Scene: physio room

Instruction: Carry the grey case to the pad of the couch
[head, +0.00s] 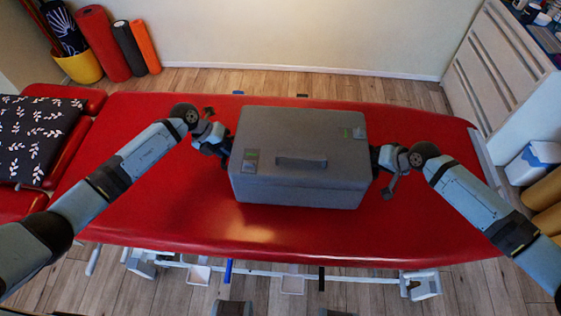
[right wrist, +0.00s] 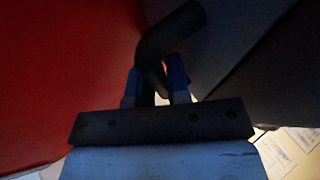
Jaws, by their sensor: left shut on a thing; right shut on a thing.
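The grey case (head: 300,190) is over the middle of the red pad of the couch (head: 160,215) in the head view, lid up and roughly level. I cannot tell whether its underside touches the pad. My left gripper (head: 227,150) is shut at the case's left side; its fingertips are partly hidden. My right gripper (head: 376,163) is shut at the right side. In the right wrist view its blue fingers close around a dark bent handle (right wrist: 180,35) beside the case's grey wall (right wrist: 235,40).
A dark leaf-patterned cushion (head: 38,135) lies at the couch's left end. Red, black and orange rolls (head: 103,42) and a yellow bin (head: 80,67) stand behind it. A white cabinet (head: 500,75) is at the right. The pad is bare around the case.

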